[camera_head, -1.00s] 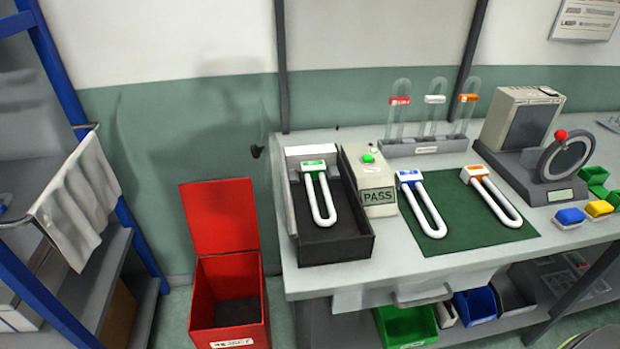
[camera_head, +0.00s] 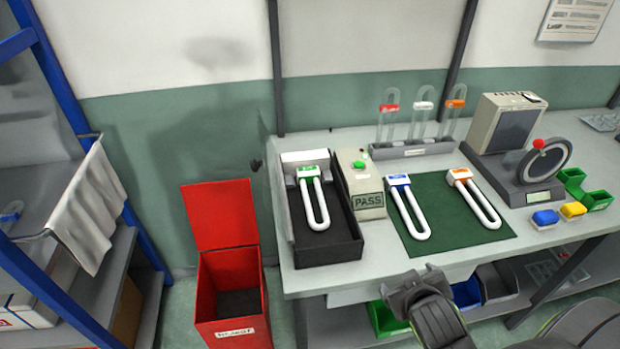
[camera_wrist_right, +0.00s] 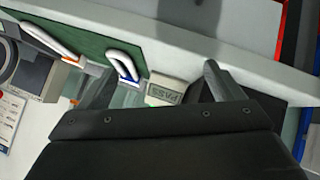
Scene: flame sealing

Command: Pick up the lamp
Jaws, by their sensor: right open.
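Three U-shaped white lamps lie on the table. The green-capped lamp (camera_head: 317,203) is in a dark tray (camera_head: 345,249). The blue-capped lamp (camera_head: 409,208) and the orange-capped lamp (camera_head: 478,201) lie on a green mat (camera_head: 436,196). My right gripper (camera_head: 411,281) is open and empty, near the table's front edge below the blue-capped lamp. In the right wrist view, its fingers (camera_wrist_right: 160,70) are apart, with the blue-capped lamp (camera_wrist_right: 122,63) and the orange-capped lamp (camera_wrist_right: 45,38) beyond them. My left gripper is out of view.
A PASS box (camera_head: 360,182) stands between tray and mat. Behind the mat is a rack (camera_head: 415,150) with clear tubes. A grey device with a round dial (camera_head: 545,170) stands at right. A red open bin (camera_head: 230,270) stands left of the table.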

